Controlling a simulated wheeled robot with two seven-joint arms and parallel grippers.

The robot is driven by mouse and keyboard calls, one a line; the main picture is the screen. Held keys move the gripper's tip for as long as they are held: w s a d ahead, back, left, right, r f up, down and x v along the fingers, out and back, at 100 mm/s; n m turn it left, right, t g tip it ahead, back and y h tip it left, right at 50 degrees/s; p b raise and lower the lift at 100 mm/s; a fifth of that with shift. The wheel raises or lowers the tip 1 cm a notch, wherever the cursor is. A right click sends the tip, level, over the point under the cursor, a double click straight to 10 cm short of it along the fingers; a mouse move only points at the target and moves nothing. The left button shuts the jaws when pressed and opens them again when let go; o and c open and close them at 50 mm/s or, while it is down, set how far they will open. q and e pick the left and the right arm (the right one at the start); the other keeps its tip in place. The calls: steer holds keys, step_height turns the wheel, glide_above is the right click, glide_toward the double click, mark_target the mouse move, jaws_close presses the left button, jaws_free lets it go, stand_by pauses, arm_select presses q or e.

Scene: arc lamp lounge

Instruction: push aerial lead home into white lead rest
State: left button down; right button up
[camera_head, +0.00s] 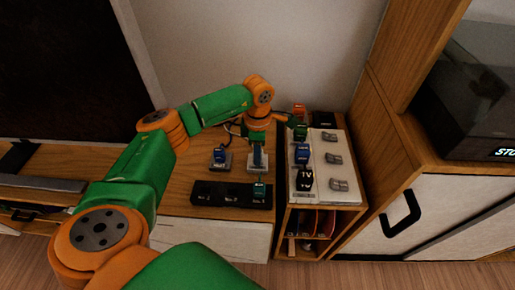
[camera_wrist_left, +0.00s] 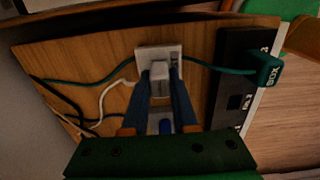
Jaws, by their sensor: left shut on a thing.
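My left gripper (camera_head: 257,152) reaches down over a white lead rest (camera_head: 257,167) on the wooden top, behind the black socket strip. In the left wrist view, its blue fingers (camera_wrist_left: 161,88) are shut on a pale plug (camera_wrist_left: 160,76), which I take to be the aerial lead's. A white cord (camera_wrist_left: 118,82) runs toward it from the left. The plug is at the white lead rest (camera_wrist_left: 174,54); I cannot tell how deep it sits. The fingers hide much of the plug in the head view. My right gripper is not in view.
A blue plug (camera_head: 219,154) stands in another white rest to the left. The black strip (camera_head: 220,196) holds a green plug (camera_head: 260,188) marked BOX. A pale panel (camera_head: 318,180) at right carries blue and black plugs and several grey clips. Cords lie behind the rests.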

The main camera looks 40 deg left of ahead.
arm_select(q)
steer(key=shift+f, duration=0.2)
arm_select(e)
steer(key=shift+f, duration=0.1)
arm_select(q)
steer(key=c, duration=0.6)
jaws_free()
step_height(320, 180, up, 7)
steer(key=shift+f+p, duration=0.2)
steer(key=shift+p, duration=0.25)
steer(key=shift+r, duration=0.35)
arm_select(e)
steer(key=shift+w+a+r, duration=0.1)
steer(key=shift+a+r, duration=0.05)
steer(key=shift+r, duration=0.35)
arm_select(q)
steer(key=shift+f, duration=0.15)
